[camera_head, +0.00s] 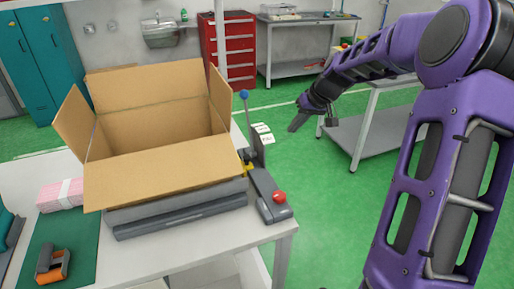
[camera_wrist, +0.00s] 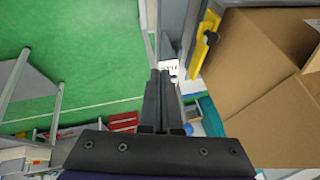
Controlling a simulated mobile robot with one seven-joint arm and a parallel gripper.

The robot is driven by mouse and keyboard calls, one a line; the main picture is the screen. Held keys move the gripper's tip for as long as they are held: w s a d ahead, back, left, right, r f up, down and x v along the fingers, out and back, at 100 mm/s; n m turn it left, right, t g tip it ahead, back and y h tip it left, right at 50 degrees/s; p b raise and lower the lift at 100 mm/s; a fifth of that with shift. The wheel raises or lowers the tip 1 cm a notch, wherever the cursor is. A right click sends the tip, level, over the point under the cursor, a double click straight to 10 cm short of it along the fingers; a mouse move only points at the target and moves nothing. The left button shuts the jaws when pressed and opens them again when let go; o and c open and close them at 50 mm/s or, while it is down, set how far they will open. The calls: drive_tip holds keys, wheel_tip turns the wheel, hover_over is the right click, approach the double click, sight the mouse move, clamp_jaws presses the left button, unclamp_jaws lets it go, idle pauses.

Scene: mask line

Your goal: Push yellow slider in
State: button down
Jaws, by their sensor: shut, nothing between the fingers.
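The yellow slider (camera_head: 247,169) is a small yellow part on the grey sealing device, beside the right side of the cardboard box. In the wrist view the yellow slider (camera_wrist: 204,44) shows large at the upper right, with a dark round knob on it. My gripper (camera_head: 294,128) is to the right of the device, over the green floor, apart from the slider. In the wrist view my gripper (camera_wrist: 160,74) has its two dark fingers together, with nothing between them, and the slider lies ahead and to their right.
An open cardboard box (camera_head: 155,184) stands on the grey machine on the white table (camera_head: 250,232). A blue-knobbed lever (camera_head: 244,96) rises by the slider, and a red button (camera_head: 279,197) sits nearer. A pink bundle (camera_head: 60,195) and an orange-grey tool (camera_head: 52,266) lie at left.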

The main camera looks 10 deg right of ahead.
drive_tip(key=s+a+y, duration=0.2)
approach(246, 168)
drive_tip(key=w+d+f, duration=0.2)
drive_tip(key=w+d, duration=0.2)
drive_tip(key=w, duration=0.1)
drive_tip(key=shift+n, duration=0.3)
drive_tip(key=a, duration=0.2)
drive_tip(key=a+f, duration=0.1)
drive_tip(key=a, duration=0.1)
drive_tip(key=shift+s, duration=0.15)
drive_tip(key=shift+g, duration=0.3)
drive_tip(key=shift+s+a+b, duration=0.25)
drive_tip(key=shift+a+b, duration=0.05)
drive_tip(key=shift+a, duration=0.8)
drive_tip(key=shift+s+a+b, duration=0.2)
drive_tip(key=shift+a+b, duration=0.05)
drive_tip(key=shift+a, duration=0.85)
